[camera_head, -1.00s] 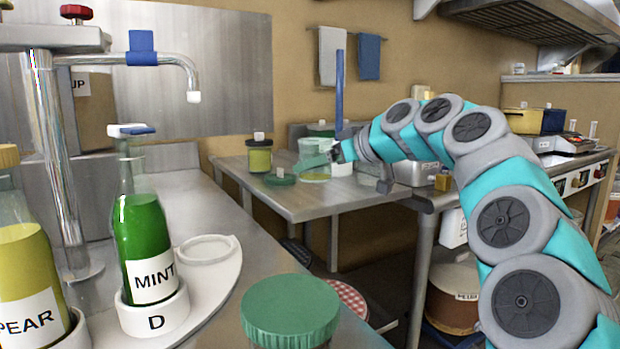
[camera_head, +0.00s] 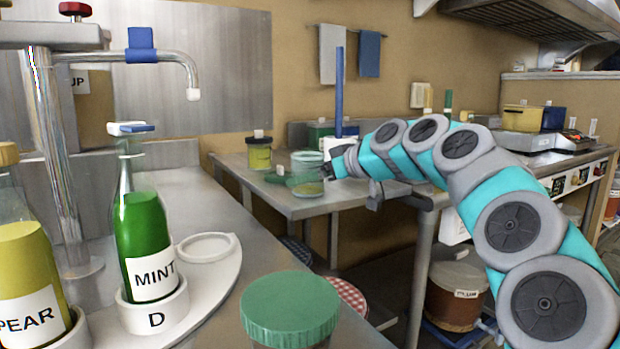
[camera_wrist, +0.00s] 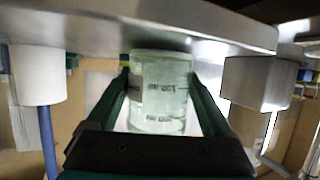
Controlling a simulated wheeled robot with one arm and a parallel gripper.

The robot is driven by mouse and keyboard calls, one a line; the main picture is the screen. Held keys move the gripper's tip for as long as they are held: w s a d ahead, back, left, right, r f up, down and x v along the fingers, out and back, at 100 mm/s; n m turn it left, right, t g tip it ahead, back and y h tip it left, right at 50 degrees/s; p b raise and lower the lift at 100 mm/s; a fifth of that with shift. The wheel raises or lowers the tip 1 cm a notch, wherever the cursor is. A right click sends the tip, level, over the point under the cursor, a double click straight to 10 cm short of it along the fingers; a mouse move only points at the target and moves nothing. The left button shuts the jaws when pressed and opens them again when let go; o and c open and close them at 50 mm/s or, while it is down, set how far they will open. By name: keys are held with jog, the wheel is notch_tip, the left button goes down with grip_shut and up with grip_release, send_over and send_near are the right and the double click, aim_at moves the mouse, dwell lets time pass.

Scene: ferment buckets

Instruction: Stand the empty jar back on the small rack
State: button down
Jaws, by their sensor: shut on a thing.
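My gripper (camera_wrist: 159,95) is shut on a clear, pale-green jar (camera_wrist: 160,88) with dark level markings, and its dark green fingers press on both sides. In the head view my gripper (camera_head: 312,178) is small and far off, over the near part of the steel side table. A pale clear jar shape (camera_head: 307,160) shows at its fingers there. An olive disc shape (camera_head: 308,189) lies just below; I cannot tell whether it is part of the jar. I cannot make out the small rack for certain.
The steel table (camera_head: 300,208) also bears a lidded jar (camera_head: 259,153) and a green lid (camera_head: 278,177). Nearer, a white curved holder (camera_head: 225,275) carries the green MINT bottle (camera_head: 145,245) and has an empty ring. A green-lidded jar (camera_head: 290,308) stands in front.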

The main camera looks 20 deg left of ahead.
grip_release()
jog(key=shift+f, duration=0.1)
jog(key=shift+r, duration=0.2)
jog(key=b+v, duration=0.1)
jog(key=v, duration=1.1)
